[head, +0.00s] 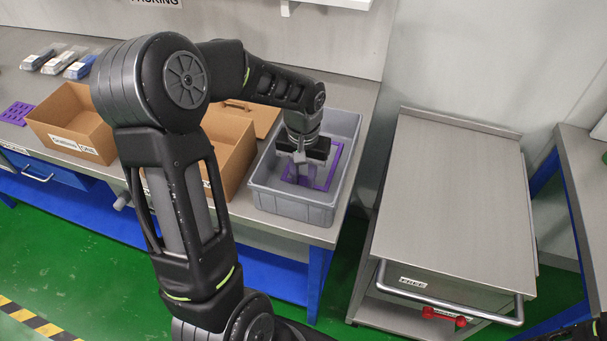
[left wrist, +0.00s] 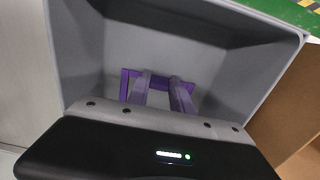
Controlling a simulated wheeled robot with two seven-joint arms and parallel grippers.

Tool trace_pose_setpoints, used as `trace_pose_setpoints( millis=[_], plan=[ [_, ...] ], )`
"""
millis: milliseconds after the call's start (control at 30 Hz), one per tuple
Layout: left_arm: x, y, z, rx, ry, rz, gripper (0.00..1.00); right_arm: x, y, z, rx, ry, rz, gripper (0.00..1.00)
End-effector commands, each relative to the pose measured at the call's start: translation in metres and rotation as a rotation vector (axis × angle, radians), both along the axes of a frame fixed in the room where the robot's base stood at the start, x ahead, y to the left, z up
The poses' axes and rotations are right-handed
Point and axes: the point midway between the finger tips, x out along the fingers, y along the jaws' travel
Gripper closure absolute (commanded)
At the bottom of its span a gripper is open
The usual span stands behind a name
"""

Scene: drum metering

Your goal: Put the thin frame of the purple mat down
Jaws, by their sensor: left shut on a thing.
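The thin purple frame (head: 336,163) is inside the grey bin (head: 268,197) on the workbench. My left gripper (head: 300,172) reaches down into the bin and is shut on the frame. In the left wrist view my left gripper (left wrist: 160,92) has its fingers at the purple frame (left wrist: 127,82), with the bin's grey floor behind. I cannot tell whether the frame touches the floor. A purple piece with holes (head: 17,112) lies at the far left of the bench. My right gripper is not in view.
Two cardboard boxes (head: 72,128) (head: 237,166) stand left of the bin, the nearer one partly behind my left arm. Several small packs (head: 80,67) lie at the back left. A bare-topped metal cart (head: 450,190) stands to the right.

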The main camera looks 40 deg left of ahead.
Motion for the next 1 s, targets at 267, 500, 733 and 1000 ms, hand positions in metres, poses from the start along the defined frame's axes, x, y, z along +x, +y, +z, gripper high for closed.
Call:
trace_pose_setpoints(
  millis=[267, 500, 733, 1000],
  plan=[
    [0.0, 0.0, -0.002, 0.0, 0.0, 0.0, 0.7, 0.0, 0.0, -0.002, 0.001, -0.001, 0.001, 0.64],
    [0.0, 0.0, -0.002, 0.0, 0.0, 0.0, 0.52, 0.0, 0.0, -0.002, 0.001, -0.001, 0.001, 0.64],
    [0.0, 0.0, -0.001, 0.0, 0.0, 0.0, 0.52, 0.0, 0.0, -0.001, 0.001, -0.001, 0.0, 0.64],
    [0.002, 0.0, 0.02, 0.001, -0.006, 0.001, 0.52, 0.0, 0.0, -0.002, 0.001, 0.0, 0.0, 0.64]
  ],
)
